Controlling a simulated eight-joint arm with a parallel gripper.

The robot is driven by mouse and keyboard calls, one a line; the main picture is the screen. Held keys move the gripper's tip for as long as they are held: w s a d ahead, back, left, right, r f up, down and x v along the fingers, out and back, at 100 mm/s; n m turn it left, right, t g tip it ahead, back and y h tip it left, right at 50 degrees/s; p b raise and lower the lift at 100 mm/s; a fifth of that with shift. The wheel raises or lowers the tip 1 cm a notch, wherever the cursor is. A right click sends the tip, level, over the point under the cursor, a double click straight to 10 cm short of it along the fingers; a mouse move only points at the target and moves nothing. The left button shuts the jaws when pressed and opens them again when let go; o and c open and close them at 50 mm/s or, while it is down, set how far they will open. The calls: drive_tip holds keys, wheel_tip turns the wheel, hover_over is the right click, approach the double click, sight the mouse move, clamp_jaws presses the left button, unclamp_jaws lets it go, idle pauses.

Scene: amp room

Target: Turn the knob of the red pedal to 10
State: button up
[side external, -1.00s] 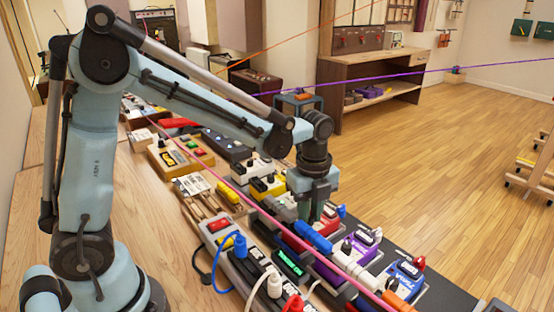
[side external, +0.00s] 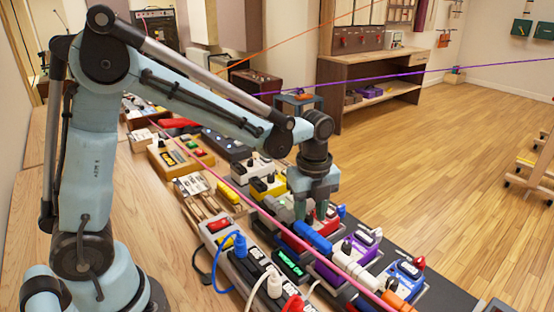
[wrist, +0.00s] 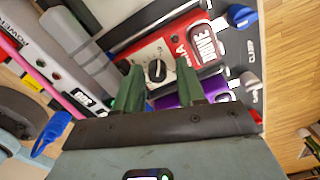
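The red pedal (wrist: 172,48) lies below my gripper in the wrist view, with a white panel and the word DRIVE. Its black knob (wrist: 156,71) has a white pointer mark; scale numbers are too small to read. My gripper (wrist: 160,65) is open, with one green finger on each side of the knob. I cannot tell whether either finger touches it. In the side view my gripper (side external: 311,217) points down over the red pedal (side external: 329,225), which is partly hidden behind the fingers and a blue plug.
A purple pedal (side external: 362,250) and a blue pedal (side external: 402,276) stand closest on the near side. A yellow pedal (side external: 268,187) stands behind. A black power strip (side external: 250,268) with plugs lies in front. Pink cable (side external: 262,207) crosses the side view.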

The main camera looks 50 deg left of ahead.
sight(310, 215)
drive_tip(key=shift+s, duration=0.1)
drive_tip(key=shift+r, duration=4)
drive_tip(key=s+a+n+t, duration=0.2)
drive_tip(key=s+n, duration=0.3)
drive_tip(key=n, duration=0.6)
drive_tip(key=s+a+n+t, duration=0.2)
drive_tip(key=s+n+t, duration=0.3)
drive_tip(key=n, duration=0.5)
drive_tip(key=shift+a+f+n, duration=0.25)
drive_tip(key=shift+f+n, duration=0.15)
